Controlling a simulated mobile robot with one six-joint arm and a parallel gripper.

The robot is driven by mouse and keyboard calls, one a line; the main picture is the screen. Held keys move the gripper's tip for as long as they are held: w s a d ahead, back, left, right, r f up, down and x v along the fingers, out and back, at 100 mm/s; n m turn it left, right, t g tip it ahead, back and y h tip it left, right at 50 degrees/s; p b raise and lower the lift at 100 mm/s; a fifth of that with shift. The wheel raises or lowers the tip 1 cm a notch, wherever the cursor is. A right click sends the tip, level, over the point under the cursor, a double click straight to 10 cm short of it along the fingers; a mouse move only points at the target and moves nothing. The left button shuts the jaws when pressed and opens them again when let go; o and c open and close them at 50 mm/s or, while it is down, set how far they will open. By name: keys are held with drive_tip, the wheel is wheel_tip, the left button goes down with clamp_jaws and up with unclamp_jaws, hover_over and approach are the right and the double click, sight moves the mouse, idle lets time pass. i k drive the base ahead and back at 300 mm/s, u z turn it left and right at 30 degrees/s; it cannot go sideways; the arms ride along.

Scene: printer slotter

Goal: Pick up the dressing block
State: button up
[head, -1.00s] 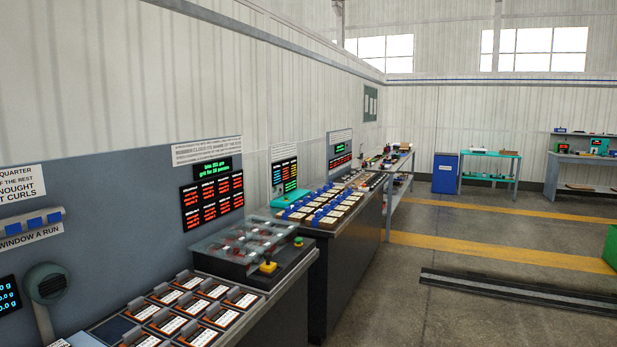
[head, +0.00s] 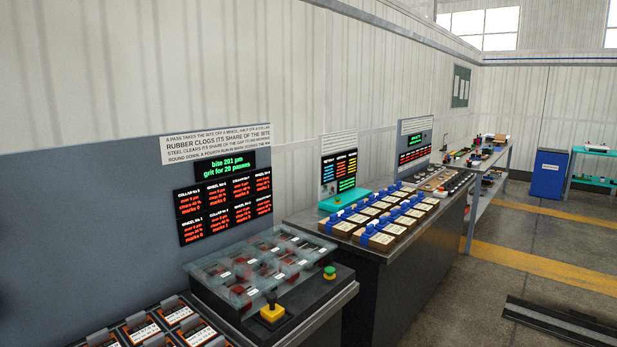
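I cannot pick out a dressing block for certain in the head view. Several small brown blocks with white labels and blue clamps (head: 378,241) stand in rows on the second bench. Smaller items lie farther along that bench, too small to tell apart. My gripper is not in view.
A machine with a clear cover (head: 255,262), a yellow button base (head: 271,313) and a green button (head: 329,272) stands on the near bench. Labelled orange-edged units (head: 145,328) are at the lower left. A blue cabinet (head: 549,173) stands far right. The floor (head: 490,275) right of the benches is mostly clear.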

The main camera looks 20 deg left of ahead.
sight(272, 312)
drive_tip(key=u, duration=0.65)
drive_tip(key=i, duration=1)
drive_tip(key=u, duration=0.7)
drive_tip(key=k, duration=0.9)
drive_tip(key=u, duration=0.2)
drive_tip(key=i, duration=0.95)
drive_tip(key=z, duration=0.1)
